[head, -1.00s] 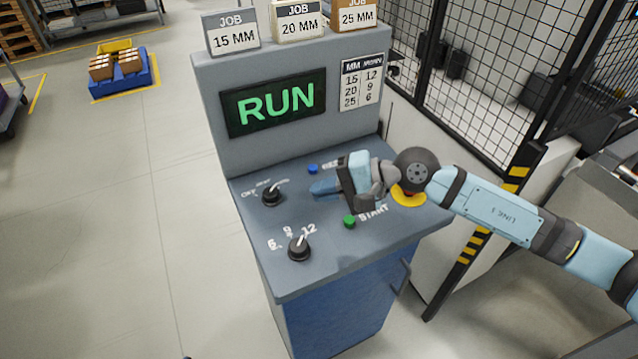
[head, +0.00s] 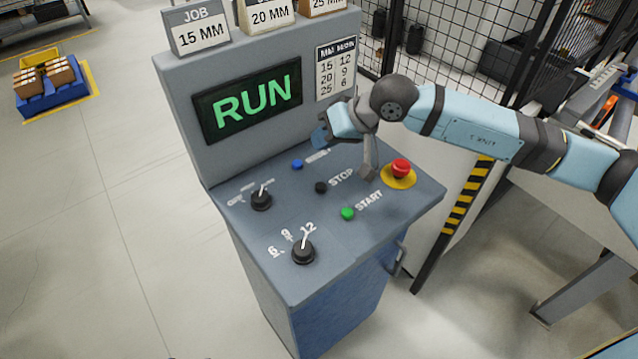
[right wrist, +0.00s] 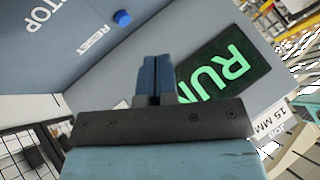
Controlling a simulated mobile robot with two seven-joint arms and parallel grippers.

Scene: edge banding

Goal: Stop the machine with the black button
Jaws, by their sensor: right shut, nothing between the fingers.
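The black stop button (head: 321,187) sits on the console's sloped panel, left of the word STOP, and is in plain view. The display (head: 247,101) reads RUN in green; it also shows in the right wrist view (right wrist: 225,68). My right gripper (head: 321,137) is shut and empty. It hangs above the back of the panel, in front of the display's lower right side, apart from the black button. In the right wrist view its shut fingers (right wrist: 157,75) point toward the console's upright face. My left gripper is not in view.
Nearby on the panel are a blue reset button (head: 297,164), a green start button (head: 347,213), a red emergency stop (head: 400,168) on a yellow base, an upper knob (head: 261,200) and a lower knob (head: 303,252). A mesh fence (head: 450,35) stands behind at right.

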